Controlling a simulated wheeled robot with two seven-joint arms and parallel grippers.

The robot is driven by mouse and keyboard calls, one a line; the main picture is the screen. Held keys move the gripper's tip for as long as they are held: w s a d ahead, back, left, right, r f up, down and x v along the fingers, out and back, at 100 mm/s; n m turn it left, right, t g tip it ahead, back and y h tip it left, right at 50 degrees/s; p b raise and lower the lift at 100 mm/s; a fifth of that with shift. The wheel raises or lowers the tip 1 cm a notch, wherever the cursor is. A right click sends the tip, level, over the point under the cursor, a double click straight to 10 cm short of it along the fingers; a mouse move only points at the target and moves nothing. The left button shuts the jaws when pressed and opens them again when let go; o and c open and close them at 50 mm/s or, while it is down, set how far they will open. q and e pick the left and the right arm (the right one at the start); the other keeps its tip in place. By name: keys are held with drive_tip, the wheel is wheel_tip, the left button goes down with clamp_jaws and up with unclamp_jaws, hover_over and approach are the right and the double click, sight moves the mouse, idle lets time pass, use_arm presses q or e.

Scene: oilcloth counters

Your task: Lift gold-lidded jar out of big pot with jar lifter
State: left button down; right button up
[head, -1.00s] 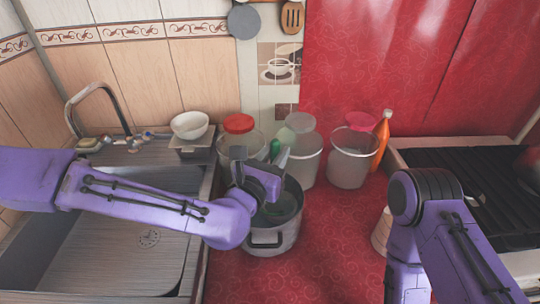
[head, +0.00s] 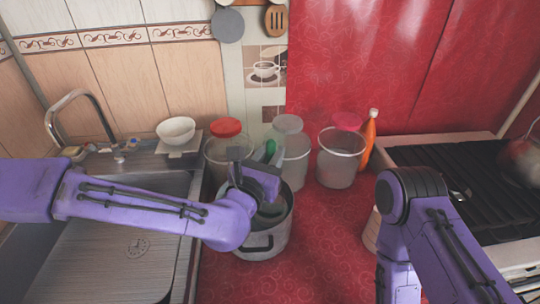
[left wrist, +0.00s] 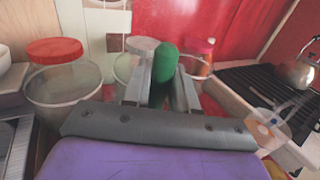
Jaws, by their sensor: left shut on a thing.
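My left gripper (head: 258,166) is over the big grey metal pot (head: 262,245), which stands on the red oilcloth counter. It is shut on the green handle of the jar lifter (head: 269,148). The green handle also shows upright between the two grey fingers in the left wrist view (left wrist: 165,62). The lifter's lower end is hidden by the gripper and the pot. I cannot make out the gold-lidded jar; my gripper and forearm cover much of the pot's opening. My right arm comes in at the lower right, its gripper out of view.
Behind the pot stand clear containers with a red lid (head: 227,127), a pale lid (head: 288,123) and a pink lid (head: 348,121), plus an orange bottle (head: 368,142). The sink (head: 110,250) is left, the stove (head: 470,180) right.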

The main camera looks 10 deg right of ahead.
idle(0.3)
use_arm(q)
drive_tip(key=shift+r+p, duration=0.65)
drive_tip(key=shift+r, duration=0.4)
wheel_tip(320, 180, up, 17)
drive_tip(key=p, duration=1.2)
drive_tip(key=shift+f, duration=0.2)
idle(0.5)
drive_tip(key=s+d+b, duration=0.3)
drive_tip(key=s+d, duration=0.7)
drive_tip(key=d, duration=0.2)
drive_tip(key=shift+s, duration=0.35)
idle(1.1)
drive_tip(key=shift+a+f+b, duration=0.1)
drive_tip(key=shift+b, duration=0.2)
